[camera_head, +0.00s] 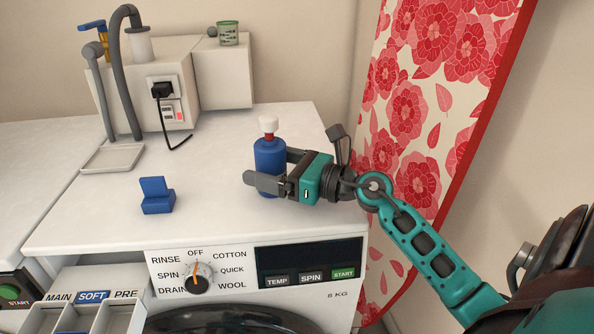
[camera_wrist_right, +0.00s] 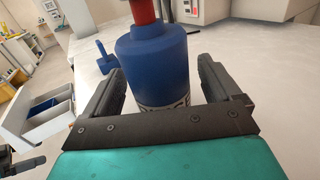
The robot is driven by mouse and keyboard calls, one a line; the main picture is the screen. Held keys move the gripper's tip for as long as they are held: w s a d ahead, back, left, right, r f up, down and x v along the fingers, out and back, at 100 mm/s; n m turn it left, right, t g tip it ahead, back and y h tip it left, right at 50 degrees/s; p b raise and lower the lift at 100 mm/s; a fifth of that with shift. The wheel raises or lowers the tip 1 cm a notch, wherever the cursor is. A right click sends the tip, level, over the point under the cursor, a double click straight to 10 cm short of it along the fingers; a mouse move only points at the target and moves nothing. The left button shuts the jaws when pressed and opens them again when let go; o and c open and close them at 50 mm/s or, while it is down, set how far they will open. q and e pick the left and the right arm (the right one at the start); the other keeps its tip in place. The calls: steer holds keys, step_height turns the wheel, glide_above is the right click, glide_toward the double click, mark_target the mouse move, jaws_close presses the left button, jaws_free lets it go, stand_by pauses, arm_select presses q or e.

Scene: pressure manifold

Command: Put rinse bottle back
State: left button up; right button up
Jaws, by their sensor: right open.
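The rinse bottle (camera_head: 269,154) is blue with a red neck and a white cap. It stands upright on the white washer top, near the right side. My right gripper (camera_head: 268,172) is open around the bottle's lower body, with one finger on each side. In the right wrist view the bottle (camera_wrist_right: 155,62) stands between the two dark fingers, with a gap beside each finger; its cap is out of frame.
A blue holder (camera_head: 157,196) stands on the washer top (camera_head: 215,215) to the left. A red floral curtain (camera_head: 420,120) hangs close on the right.

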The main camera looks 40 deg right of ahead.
steer(key=b+v, duration=0.1)
steer(key=v, duration=0.9)
steer(key=shift+s+f, duration=0.1)
steer(key=shift+s, duration=0.05)
steer(key=shift+v, duration=0.8)
